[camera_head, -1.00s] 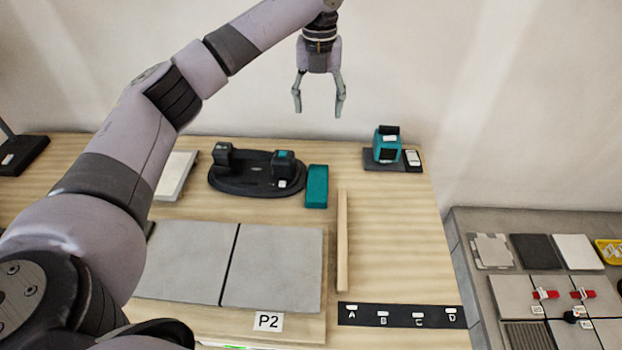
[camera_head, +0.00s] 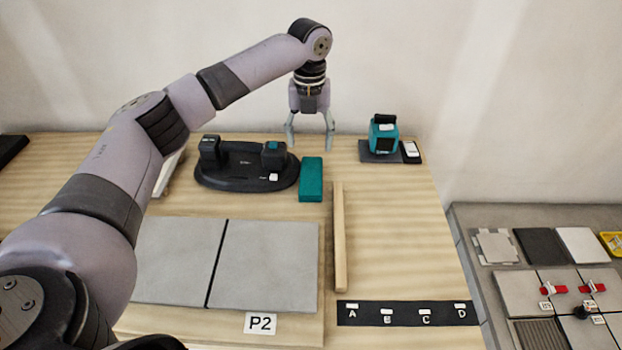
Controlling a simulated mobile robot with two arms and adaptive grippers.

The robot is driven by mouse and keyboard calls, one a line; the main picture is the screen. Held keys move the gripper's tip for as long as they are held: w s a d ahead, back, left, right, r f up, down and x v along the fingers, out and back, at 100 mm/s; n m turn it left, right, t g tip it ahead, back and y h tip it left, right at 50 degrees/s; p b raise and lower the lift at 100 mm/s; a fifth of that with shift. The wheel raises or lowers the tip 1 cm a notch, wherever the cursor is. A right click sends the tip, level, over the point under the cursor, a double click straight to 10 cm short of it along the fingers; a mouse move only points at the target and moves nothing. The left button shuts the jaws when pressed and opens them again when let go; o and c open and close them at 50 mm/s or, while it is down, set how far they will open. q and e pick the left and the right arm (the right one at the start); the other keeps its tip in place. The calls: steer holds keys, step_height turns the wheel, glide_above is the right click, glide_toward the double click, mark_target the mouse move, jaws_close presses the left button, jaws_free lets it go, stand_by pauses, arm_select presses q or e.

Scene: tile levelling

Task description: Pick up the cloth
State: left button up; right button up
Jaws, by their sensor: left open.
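The cloth (camera_head: 311,180) looks like a small teal rectangular pad lying flat on the wooden table, just right of the black oval dock. My left gripper (camera_head: 310,147) points down with its two fingers apart and nothing between them. In the picture it is just above the cloth's far end; the fingers look clear of the cloth. How high they are above it is hard to tell. My right gripper is not in view.
The black dock (camera_head: 240,181) holds two dark devices close left of the cloth. A wooden strip (camera_head: 340,240) lies to its right front. Two grey tiles (camera_head: 265,265) are in front. A teal device (camera_head: 383,134) stands at the back right.

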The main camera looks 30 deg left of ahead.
mark_target(311, 174)
arm_select(q)
step_height(311, 174, down, 11)
steer(key=shift+w+d+r, duration=0.1)
steer(key=shift+r, duration=0.05)
stand_by(0.4)
steer(key=c, duration=0.8)
steer(key=shift+r, duration=0.15)
